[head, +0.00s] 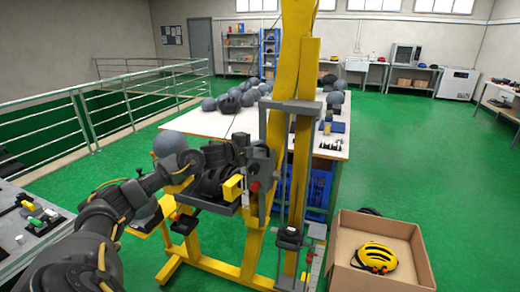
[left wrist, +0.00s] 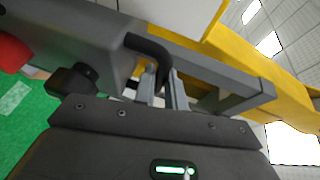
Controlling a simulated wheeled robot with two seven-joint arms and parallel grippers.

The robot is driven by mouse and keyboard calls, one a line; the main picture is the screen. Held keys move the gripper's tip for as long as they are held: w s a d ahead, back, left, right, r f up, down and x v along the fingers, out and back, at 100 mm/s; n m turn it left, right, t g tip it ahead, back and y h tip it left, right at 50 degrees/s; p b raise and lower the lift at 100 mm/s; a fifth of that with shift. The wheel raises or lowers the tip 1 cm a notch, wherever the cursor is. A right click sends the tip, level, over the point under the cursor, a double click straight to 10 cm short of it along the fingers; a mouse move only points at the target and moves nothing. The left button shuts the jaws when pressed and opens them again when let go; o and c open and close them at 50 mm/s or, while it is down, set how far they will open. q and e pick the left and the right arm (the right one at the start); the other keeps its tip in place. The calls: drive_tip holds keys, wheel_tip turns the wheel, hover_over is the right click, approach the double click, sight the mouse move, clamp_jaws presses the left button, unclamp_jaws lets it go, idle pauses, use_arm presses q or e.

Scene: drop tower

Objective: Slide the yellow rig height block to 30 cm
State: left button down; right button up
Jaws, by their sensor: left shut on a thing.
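The tall yellow tower (head: 306,110) stands in the middle of the head view. A small yellow block (head: 233,188) sits at its left side, beside a grey carriage with a red knob (head: 255,186). My left gripper (head: 240,150) is at the grey carriage, above the yellow block. In the left wrist view its fingers (left wrist: 167,92) are close together around the end of a black bent handle (left wrist: 150,48) on the grey housing (left wrist: 100,35). The yellow block cannot be made out clearly there. Height markings are too small to read. My right gripper is out of view.
A dark slider (head: 288,238) sits low on the tower's rails. A cardboard box (head: 345,275) with a yellow helmet (head: 375,256) stands at the right. A white table (head: 215,122) with several grey helmets is behind the tower. A railing (head: 125,100) runs at left. Green floor is free at right.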

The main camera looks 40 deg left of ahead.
use_arm(q)
drive_tip(key=c, duration=1.5)
unclamp_jaws()
drive_tip(key=shift+r, duration=0.1)
drive_tip(key=shift+o, duration=0.2)
drive_tip(key=shift+s, duration=0.25)
drive_tip(key=s+r+b, duration=0.1)
drive_tip(key=s+b, duration=0.5)
drive_tip(key=s, duration=0.4)
drive_tip(key=shift+a+r, duration=0.35)
drive_tip(key=shift+r, duration=0.05)
